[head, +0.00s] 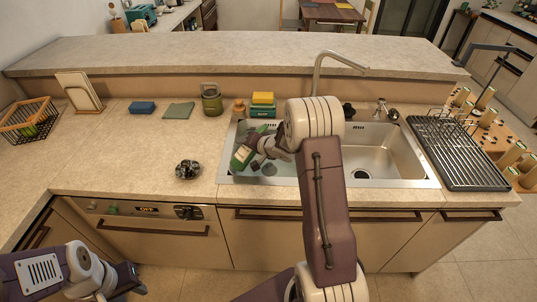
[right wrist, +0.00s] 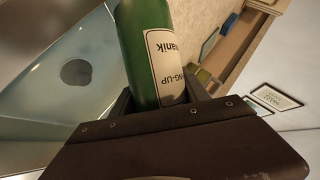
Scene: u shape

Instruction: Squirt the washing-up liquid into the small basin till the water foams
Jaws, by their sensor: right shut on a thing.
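The green washing-up liquid bottle (head: 242,157) is tilted over the left basin. My right gripper (head: 260,147) is shut on it. In the right wrist view the bottle (right wrist: 146,45) sits between the fingers with its white label upside down; its nozzle is out of frame. The small left basin (head: 283,181) is partly hidden by my right arm. The right wrist view shows bluish water in the basin (right wrist: 50,100) and a dark round drain. I see no foam in the visible part. My left gripper (head: 131,280) is low at the left, in front of the cupboards and away from the counter.
The larger right basin (head: 385,158) looks empty. A tall tap (head: 318,75) stands behind the sink. A dish rack (head: 456,152) is at the right. A yellow sponge (head: 263,98), a green canister (head: 212,100) and a dark round object (head: 187,169) stand near the sink's left side.

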